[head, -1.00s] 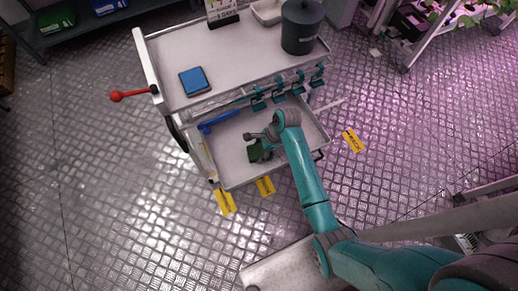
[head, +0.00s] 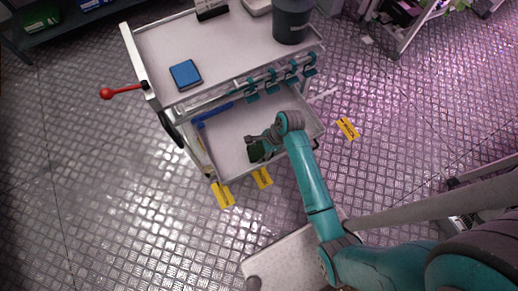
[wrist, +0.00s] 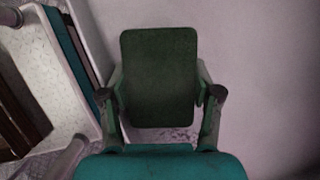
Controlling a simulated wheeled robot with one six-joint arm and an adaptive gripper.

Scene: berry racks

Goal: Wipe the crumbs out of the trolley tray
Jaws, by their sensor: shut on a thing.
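The trolley's lower tray (head: 230,126) is pale with a low rim, under the upper shelf in the head view. My gripper (head: 262,144) is low over its near part, shut on a dark green pad (head: 255,151). In the wrist view my gripper (wrist: 164,95) has one finger at each side of the green pad (wrist: 159,70). Dark specks, like crumbs (wrist: 177,134), show on the pale tray surface (wrist: 255,70) just below the pad. I cannot tell whether the pad touches the tray. What lies under the pad is hidden.
The trolley's upper shelf (head: 225,45) carries a blue device (head: 186,74) and a dark pot (head: 291,22). A blue-handled thing (head: 216,113) lies in the tray. A red knob (head: 107,94) sticks out left.

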